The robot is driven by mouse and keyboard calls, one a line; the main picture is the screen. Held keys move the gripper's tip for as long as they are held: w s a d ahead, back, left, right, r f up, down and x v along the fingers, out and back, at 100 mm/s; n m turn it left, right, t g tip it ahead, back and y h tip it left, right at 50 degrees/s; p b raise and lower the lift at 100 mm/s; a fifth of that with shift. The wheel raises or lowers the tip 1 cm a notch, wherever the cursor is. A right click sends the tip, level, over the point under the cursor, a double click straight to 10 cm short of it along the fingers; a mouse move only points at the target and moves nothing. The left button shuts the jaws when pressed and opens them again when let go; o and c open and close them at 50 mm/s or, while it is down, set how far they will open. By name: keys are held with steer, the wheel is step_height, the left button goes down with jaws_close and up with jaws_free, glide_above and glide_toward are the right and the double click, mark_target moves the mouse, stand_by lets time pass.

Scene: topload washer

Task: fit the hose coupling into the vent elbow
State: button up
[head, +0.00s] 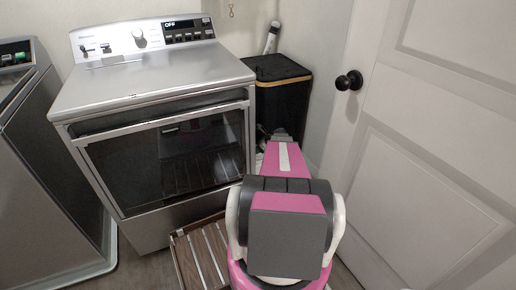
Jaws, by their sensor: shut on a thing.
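My pink and grey arm fills the lower middle of the head view and reaches away toward the gap between the silver machine (155,120) and the black bin (283,105). A small dark part shows at the arm's far end, but I cannot make out my gripper or its fingers there. I cannot make out the hose coupling or the vent elbow. The arm covers the floor and the lower part of that gap, where small pale shapes show beside the arm, too small to identify.
The silver machine has a dark glass front door and a display reading OFF. Another machine (45,170) stands at left. A slatted wooden piece (200,255) lies low beside my arm. A white door (430,140) with a black knob (349,80) bounds the right.

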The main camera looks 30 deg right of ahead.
steer(key=shift+f, duration=0.6)
steer(key=o, duration=1)
steer(key=shift+o, duration=0.2)
steer(key=v, duration=1)
steer(key=shift+s+d+r, duration=0.2)
steer(key=shift+r, duration=0.1)
